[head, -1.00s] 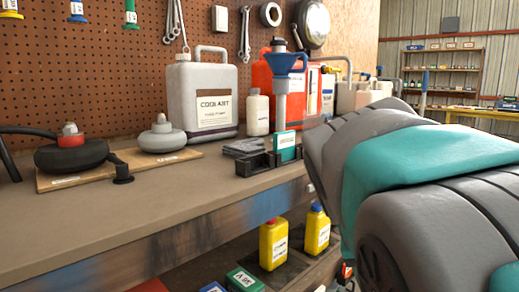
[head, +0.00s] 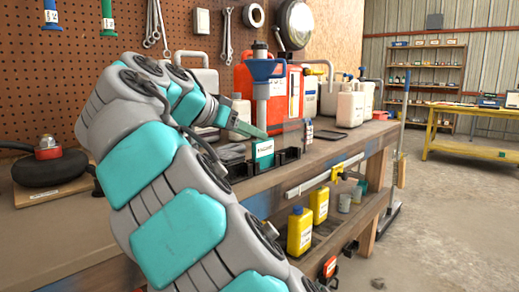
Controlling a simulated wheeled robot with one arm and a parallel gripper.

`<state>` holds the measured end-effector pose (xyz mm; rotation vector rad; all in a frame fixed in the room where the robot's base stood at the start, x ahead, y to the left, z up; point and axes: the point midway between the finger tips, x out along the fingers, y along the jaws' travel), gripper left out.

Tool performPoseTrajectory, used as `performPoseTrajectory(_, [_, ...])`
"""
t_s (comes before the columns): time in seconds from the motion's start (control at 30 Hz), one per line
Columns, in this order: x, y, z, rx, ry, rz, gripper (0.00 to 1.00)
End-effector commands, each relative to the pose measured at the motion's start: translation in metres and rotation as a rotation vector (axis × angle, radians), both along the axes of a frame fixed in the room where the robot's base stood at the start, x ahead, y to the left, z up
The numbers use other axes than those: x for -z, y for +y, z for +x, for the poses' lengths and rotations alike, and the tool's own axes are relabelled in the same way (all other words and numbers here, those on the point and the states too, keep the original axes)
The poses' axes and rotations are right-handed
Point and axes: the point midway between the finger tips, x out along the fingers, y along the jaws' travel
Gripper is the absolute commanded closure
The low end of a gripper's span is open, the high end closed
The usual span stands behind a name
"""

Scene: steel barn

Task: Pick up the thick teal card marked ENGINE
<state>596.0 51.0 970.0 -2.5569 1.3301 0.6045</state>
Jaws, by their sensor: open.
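A teal card (head: 263,152) with a white label stands upright in a black slotted holder (head: 287,158) on the workbench. The label is too small to read for certain. My gripper (head: 246,122) is open, just above and to the left of the card, with a finger end close to the card's top edge. I cannot tell whether it touches. My arm hides part of the bench and the white jug behind it.
A blue funnel (head: 264,70) and a red canister (head: 292,92) stand right behind the card. A white bottle (head: 240,116) is close to my gripper. Yellow bottles (head: 300,230) stand on the lower shelf.

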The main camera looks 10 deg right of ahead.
Motion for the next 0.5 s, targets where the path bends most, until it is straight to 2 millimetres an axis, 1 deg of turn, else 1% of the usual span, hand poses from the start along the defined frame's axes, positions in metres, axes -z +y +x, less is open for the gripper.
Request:
performPoseTrajectory(0.07, [0.0,0.008,0.005,-0.011,-0.011,0.001,0.47])
performPoseTrajectory(0.17, [0.002,0.01,0.008,-0.015,-0.016,0.002,0.47])
performPoseTrajectory(0.4, [0.012,-0.005,0.017,-0.01,-0.014,0.002,0.47])
performPoseTrajectory(0.5, [0.013,-0.008,0.02,-0.014,-0.017,0.003,0.47])
